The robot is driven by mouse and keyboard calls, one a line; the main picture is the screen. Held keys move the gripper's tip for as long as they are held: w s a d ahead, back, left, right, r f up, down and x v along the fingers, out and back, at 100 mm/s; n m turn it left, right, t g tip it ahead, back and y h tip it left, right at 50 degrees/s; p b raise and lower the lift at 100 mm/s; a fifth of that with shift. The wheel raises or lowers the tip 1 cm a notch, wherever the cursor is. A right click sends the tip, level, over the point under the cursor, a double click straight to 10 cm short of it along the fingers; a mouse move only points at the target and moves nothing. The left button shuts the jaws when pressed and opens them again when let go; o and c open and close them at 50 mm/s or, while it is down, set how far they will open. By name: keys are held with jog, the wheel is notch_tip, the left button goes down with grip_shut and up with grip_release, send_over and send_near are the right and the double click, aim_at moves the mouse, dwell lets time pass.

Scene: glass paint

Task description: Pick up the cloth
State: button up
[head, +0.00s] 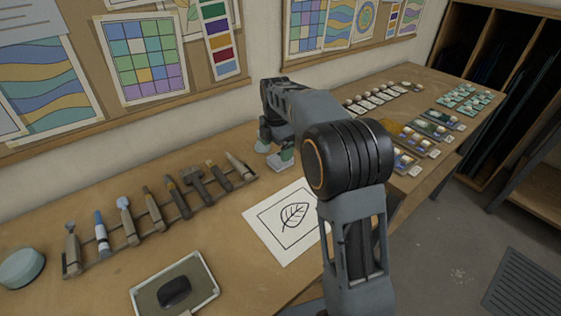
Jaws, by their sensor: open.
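A small pale folded piece, which looks like the cloth (278,164), lies on the workbench (230,255), just right of the tool row and behind the leaf drawing. My gripper (274,151) points down close above it, its two fingers apart and nothing seen between them. Part of the pale piece is hidden by a finger. I cannot tell whether the fingers touch it.
A rack of brushes and tools (155,222) stands to the left. A leaf drawing (272,235) lies in front. A tray (143,299) holds a dark object (174,291). Sample pieces (430,129) lie at right. Pinned boards (100,115) line the wall behind.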

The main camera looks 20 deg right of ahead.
aim_at(278, 158)
jog(key=f, duration=0.4)
jog(key=shift+s+d+f, duration=0.2)
jog(key=shift+s+f, duration=0.05)
jog(key=shift+f, duration=0.15)
jog(key=c, duration=1)
jog(key=shift+r, duration=0.1)
